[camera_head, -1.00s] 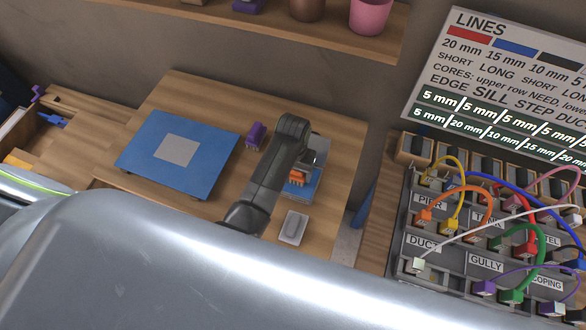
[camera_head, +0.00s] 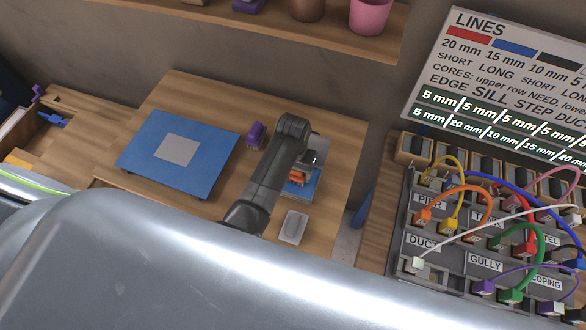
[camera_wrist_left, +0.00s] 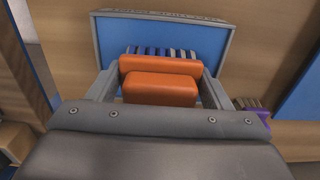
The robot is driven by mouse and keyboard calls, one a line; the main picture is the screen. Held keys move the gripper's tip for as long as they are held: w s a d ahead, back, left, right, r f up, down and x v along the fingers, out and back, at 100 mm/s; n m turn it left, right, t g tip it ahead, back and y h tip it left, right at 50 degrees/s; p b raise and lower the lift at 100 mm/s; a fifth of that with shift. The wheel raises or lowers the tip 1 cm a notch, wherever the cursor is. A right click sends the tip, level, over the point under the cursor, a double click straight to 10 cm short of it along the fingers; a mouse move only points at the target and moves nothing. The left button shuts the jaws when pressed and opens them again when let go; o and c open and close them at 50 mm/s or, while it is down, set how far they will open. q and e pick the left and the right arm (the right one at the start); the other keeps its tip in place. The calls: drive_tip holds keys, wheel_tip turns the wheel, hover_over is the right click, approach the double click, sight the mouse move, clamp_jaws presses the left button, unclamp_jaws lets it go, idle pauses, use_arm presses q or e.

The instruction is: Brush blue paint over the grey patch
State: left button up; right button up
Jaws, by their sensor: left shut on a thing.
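The grey patch (camera_head: 177,149) is a square in the middle of a blue panel (camera_head: 206,177) on the wooden table. My left gripper (camera_head: 303,176) is to the right of the panel, over a small tray with blue in it (camera_head: 305,190). In the left wrist view the gripper (camera_wrist_left: 160,88) is shut on a brush with an orange handle (camera_wrist_left: 160,66). Its bristles (camera_wrist_left: 158,51) look partly blue and partly grey, and sit over the blue area of the tray (camera_wrist_left: 200,34). I cannot tell whether they touch the paint. My right gripper is not in view.
A purple brush-like object (camera_head: 256,135) stands between panel and tray. A small grey dish (camera_head: 293,228) lies in front of the tray. A rack with coloured cables (camera_head: 480,230) is at the right. A shelf (camera_head: 260,25) runs along the back wall.

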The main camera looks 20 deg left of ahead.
use_arm(q)
drive_tip(key=shift+w+r, duration=0.1)
drive_tip(key=shift+r, duration=3.35)
drive_tip(key=shift+f, duration=3.5)
drive_tip(key=shift+r, duration=0.1)
